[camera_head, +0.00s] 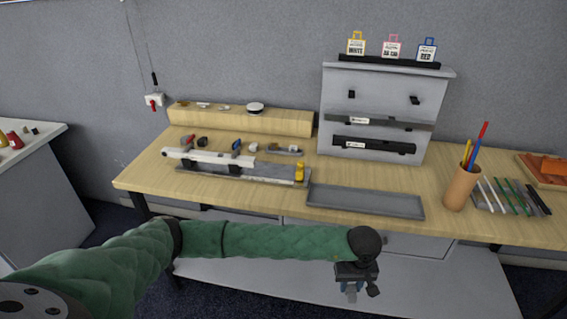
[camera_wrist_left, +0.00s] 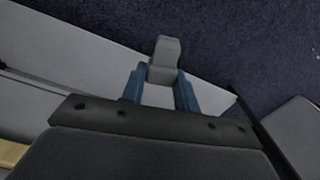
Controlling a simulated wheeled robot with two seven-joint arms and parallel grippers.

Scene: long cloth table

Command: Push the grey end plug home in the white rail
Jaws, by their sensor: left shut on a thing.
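The white rail (camera_head: 208,157) lies lengthwise on a grey fixture (camera_head: 235,176) at the left of the table. A yellow piece (camera_head: 300,173) stands at the fixture's right end. My left gripper (camera_head: 350,285) hangs in front of the table edge, below the tabletop and well away from the rail. In the left wrist view its blue fingers (camera_wrist_left: 161,76) are shut on a grey block (camera_wrist_left: 164,52), which looks like the grey end plug. My right gripper is not in view.
An empty grey tray (camera_head: 365,201) lies near the front edge. Several small parts (camera_head: 253,146) sit behind the rail. A grey rack (camera_head: 383,110) stands at the back, and a pen cup (camera_head: 461,187) stands at the right. A low shelf (camera_head: 260,275) runs under the table.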

